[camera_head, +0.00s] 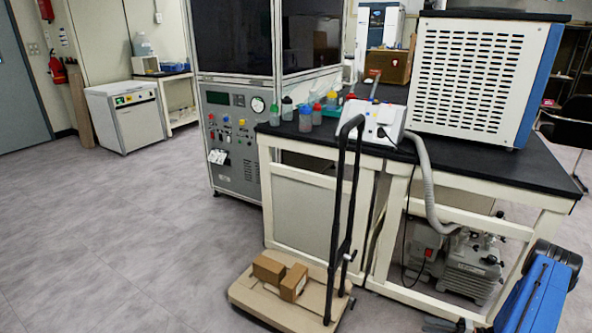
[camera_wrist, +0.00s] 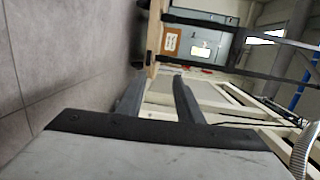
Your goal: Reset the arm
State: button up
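My gripper (camera_wrist: 158,82) shows in the wrist view, with two dark fingers spread apart and nothing between them. It is open and empty. Its wide grey body with a dark front edge fills the bottom of that view. The view is turned on its side, with the grey floor on the left and the pale bench frame (camera_wrist: 225,116) on the right. The fingers appear clear of these surfaces, though the exact gap cannot be told. I cannot make out the gripper in the head view.
A platform cart (camera_head: 254,309) with a tall black handle (camera_head: 338,205) and two small cartons (camera_head: 268,269) stands before the black-topped bench (camera_head: 465,165). The bench bears a vented white machine (camera_head: 475,75) and several bottles (camera_head: 305,118). A pump (camera_head: 470,268) sits below. The left floor is clear.

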jog(key=w+a+r+n+g, duration=0.1)
jog(key=w+a+r+g, duration=0.1)
jog(key=r, duration=0.4)
jog(key=w+a+r+n+g, duration=0.1)
jog(key=r+g, duration=0.1)
jog(key=r, duration=0.4)
jog(key=s+a+r+n+g+h, duration=0.15)
jog(key=a+r, duration=0.35)
jog(key=r, duration=0.5)
jog(key=s+a+r+g+h, duration=0.1)
jog(key=a+r+g+h, duration=0.15)
jog(key=a+r, duration=0.55)
jog(key=s+a+r+n+g+h, duration=0.1)
jog(key=a+r+h, duration=0.2)
jog(key=r, duration=0.9)
jog(key=s+a+r+h, duration=0.5)
jog(key=s+a+r, duration=0.5)
jog(key=s+r, duration=0.25)
jog(key=s+a+r+t+h, duration=0.1)
jog(key=s+r+t, duration=0.1)
jog(key=s, duration=0.5)
jog(key=s+a+r+t+h, duration=0.2)
jog(key=s+r+t, duration=0.1)
jog(key=s, duration=0.5)
jog(key=shift+s+r+n+t, duration=0.15)
jog(key=shift+s+n+t, duration=0.05)
jog(key=shift+n+t, duration=0.3)
